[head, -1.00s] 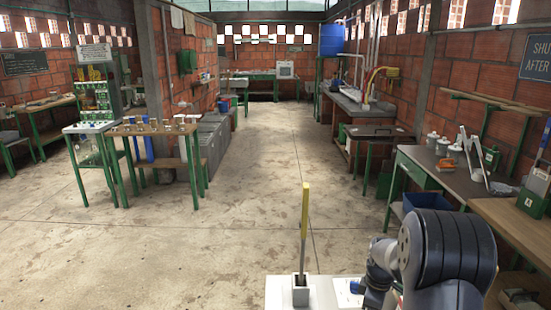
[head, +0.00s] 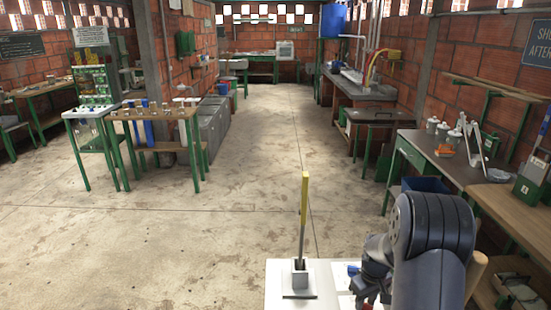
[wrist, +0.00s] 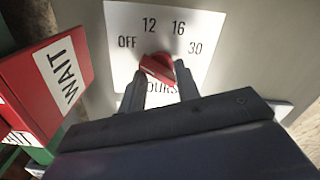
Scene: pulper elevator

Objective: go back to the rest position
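In the wrist view, my gripper (wrist: 159,82) has its two dark fingers apart, one on each side of a red knob (wrist: 157,68). I cannot tell whether they touch it. The knob sits on a white dial plate (wrist: 190,30) marked OFF, 12, 16 and 30, with HOURS partly hidden below. Where the knob points is unclear. In the head view my arm is bent at the lower right; its fingers and the dial cannot be made out there.
A red block marked WAIT (wrist: 45,85) stands close left of my gripper. A yellow stick (head: 304,205) stands upright in a holder on a white top (head: 310,298). A long table (head: 445,160) runs along the right. The middle floor (head: 250,150) is clear.

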